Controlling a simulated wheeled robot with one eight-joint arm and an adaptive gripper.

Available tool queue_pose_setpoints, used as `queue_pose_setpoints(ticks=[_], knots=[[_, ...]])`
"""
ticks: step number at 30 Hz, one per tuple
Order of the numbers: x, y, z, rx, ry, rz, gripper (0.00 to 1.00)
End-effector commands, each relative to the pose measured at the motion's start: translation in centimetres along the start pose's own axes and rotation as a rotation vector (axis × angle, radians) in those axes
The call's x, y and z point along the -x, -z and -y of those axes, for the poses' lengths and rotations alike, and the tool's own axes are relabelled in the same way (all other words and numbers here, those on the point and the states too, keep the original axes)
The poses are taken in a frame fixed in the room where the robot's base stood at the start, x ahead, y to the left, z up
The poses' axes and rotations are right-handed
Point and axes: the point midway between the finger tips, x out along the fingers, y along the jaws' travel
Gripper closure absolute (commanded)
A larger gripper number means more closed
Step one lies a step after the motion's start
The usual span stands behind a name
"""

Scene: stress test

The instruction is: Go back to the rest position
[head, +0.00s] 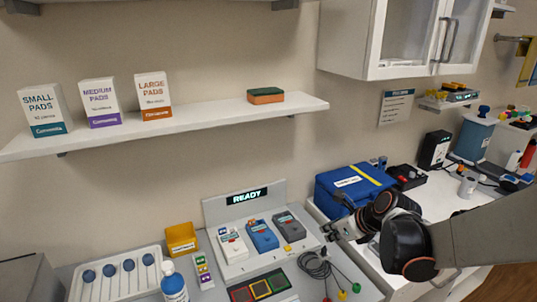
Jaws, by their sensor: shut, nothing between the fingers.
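My arm enters from the right edge in the head view, and its dark joints with orange rings hang over the right part of the bench. My gripper (329,233) points left, near the right side of the grey device stand (212,212). It is small in the picture, looks shut and holds nothing that I can see. The blue case (335,185) with a yellow stripe sits just behind it. Part of the bench is hidden behind my arm.
A wall shelf (200,123) holds three pad boxes and a green-orange sponge (265,96). A white cabinet (350,40) hangs at upper right. A coiled black cable (315,264), a yellow bin (181,239), a white rack (115,277) and a blue bottle (174,285) stand on the bench.

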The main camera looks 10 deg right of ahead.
Motion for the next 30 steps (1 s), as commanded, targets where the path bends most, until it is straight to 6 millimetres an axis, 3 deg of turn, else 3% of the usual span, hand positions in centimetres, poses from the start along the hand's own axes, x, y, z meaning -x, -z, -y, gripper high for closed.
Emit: queue_pose_setpoints(ticks=[5,13,24,30], knots=[[2.7,-1.5,-1.7,0.292,0.071,-0.028,1.00],[8.3,-3.2,-4.8,0.942,0.195,-0.111,1.00],[14.2,1.3,-9.9,1.911,0.061,-0.281,1.00],[16.5,4.2,-12.0,2.377,-0.049,-0.346,1.00]])
